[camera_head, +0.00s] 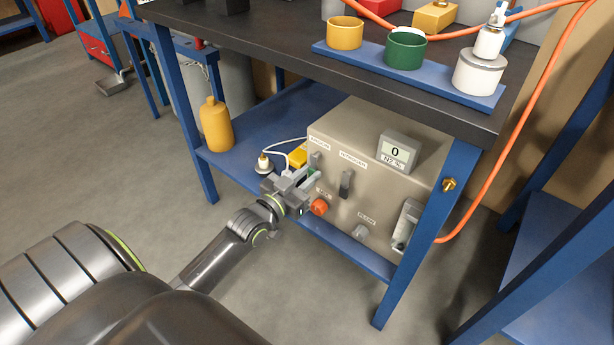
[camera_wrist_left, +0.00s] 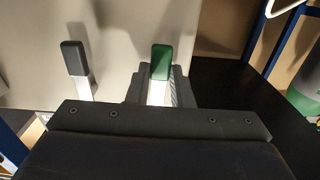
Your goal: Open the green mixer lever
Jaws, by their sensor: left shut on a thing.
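The green mixer lever (camera_wrist_left: 161,62) shows in the left wrist view as a green tip on a pale stem. Its green part is just visible in the head view (camera_head: 311,172). My left gripper (camera_head: 305,184) is at the front of the beige mixer box (camera_head: 375,205) and is shut on the lever. The jaws hide much of the lever's stem. A black-tipped lever (camera_head: 346,182) stands to the right of the gripper in the head view. A black-tipped lever (camera_wrist_left: 75,58) also shows left of the green one in the left wrist view. My right gripper is not in view.
A red-orange knob (camera_head: 319,206) sits close by the gripper. A display (camera_head: 398,151) reading 0 stands on the box. A yellow bottle (camera_head: 216,124) stands on the blue lower shelf (camera_head: 238,160). A blue table leg (camera_head: 425,240) stands at the right; an orange hose (camera_head: 520,135) hangs beyond.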

